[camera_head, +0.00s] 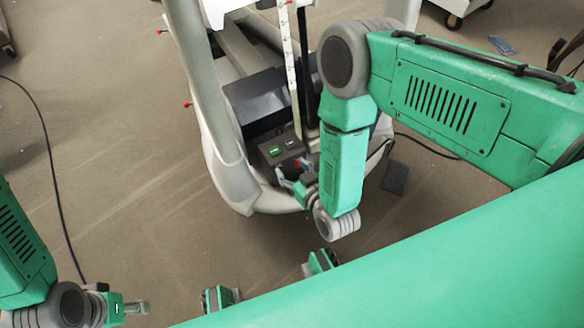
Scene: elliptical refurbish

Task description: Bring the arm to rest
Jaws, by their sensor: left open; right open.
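The elliptical machine (232,165), with a white-grey frame, stands at the top centre. My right arm comes in from the right, bends at a grey elbow and hangs down in front of the machine. My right gripper (287,178) is small in view, points left at the machine's dark base and is open. A red part shows close by it, and I cannot tell whether they touch. My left arm is at the lower left. My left gripper (138,307) is open near the bottom edge, over bare floor, apart from the machine. Its fingers are hard to make out.
A dark box (279,148) with a small green light sits in the machine's base. Red-tipped pins (187,104) stick out of the frame. A black cable (48,150) runs along the left floor. A dark flat piece (395,177) lies right of the base. The left floor is mostly clear.

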